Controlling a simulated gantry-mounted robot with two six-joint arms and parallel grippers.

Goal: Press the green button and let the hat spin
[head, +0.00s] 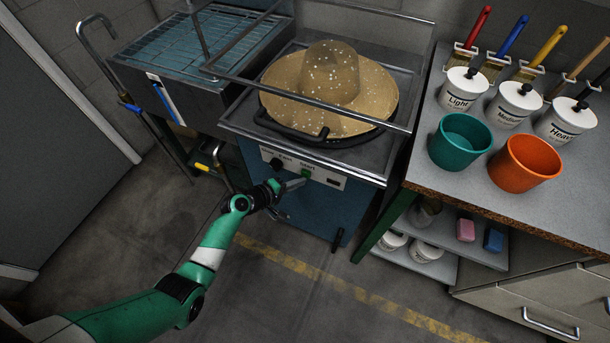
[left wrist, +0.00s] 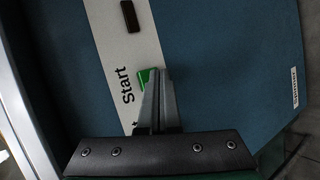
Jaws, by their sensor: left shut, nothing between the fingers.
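My right gripper is not in view.
A metal frame bar (head: 315,104) crosses in front of the hat. At the right, a workbench (head: 427,179) holds a teal bucket (head: 460,142), an orange bucket (head: 524,162), white labelled tubs and brushes. A tray unit (head: 190,65) stands at the left. The floor in front is clear.

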